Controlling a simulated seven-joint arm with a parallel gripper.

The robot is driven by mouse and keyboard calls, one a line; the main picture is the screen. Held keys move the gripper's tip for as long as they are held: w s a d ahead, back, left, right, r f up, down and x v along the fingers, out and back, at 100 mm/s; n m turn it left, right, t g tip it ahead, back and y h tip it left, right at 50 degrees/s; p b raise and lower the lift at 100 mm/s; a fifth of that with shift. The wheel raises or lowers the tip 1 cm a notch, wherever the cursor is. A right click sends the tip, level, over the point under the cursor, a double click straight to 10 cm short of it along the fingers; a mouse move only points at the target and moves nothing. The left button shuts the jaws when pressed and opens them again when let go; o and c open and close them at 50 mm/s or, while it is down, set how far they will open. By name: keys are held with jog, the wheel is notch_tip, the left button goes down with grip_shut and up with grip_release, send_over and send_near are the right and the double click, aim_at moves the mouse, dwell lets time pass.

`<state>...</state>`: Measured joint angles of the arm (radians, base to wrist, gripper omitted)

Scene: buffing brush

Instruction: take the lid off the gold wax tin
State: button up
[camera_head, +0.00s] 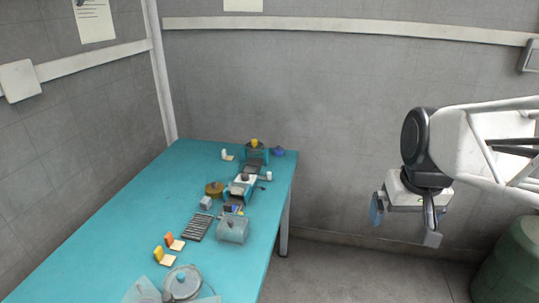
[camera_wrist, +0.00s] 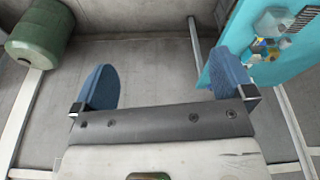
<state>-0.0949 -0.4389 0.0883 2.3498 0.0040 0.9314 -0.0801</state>
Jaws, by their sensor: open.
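The gold wax tin (camera_head: 214,188) is a small round brownish-gold tin on the teal table, near the table's middle right in the head view. It looks topped by a lid with a small knob, though it is too small to be sure. My gripper (camera_head: 404,222) is off to the right of the table, over the floor and far from the tin. It also shows in the wrist view (camera_wrist: 167,82), with its two blue finger pads wide apart and nothing between them. I cannot make out the tin in the wrist view.
A green drum (camera_head: 510,265) stands on the floor at right. The table's left side is clear.

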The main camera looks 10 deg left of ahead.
jog(key=w+a+n, duration=0.3)
jog(key=w+a, duration=0.7)
jog(key=w, duration=0.6)
jog(key=n+g+y, duration=0.1)
jog(key=n+g, duration=0.1)
jog(key=n, duration=0.6)
send_over(214, 183)
jog(key=d, duration=0.1)
notch_tip(214, 183, down, 24)
jog(key=shift+s+d+f, duration=0.15)
jog(key=shift+f, duration=0.05)
jog(key=shift+a+f+n, duration=0.15)
jog(key=shift+a+n, duration=0.05)
jog(key=shift+n, duration=0.1)
jog(key=shift+a+f, duration=0.15)
jog(key=shift+f, duration=1.15)
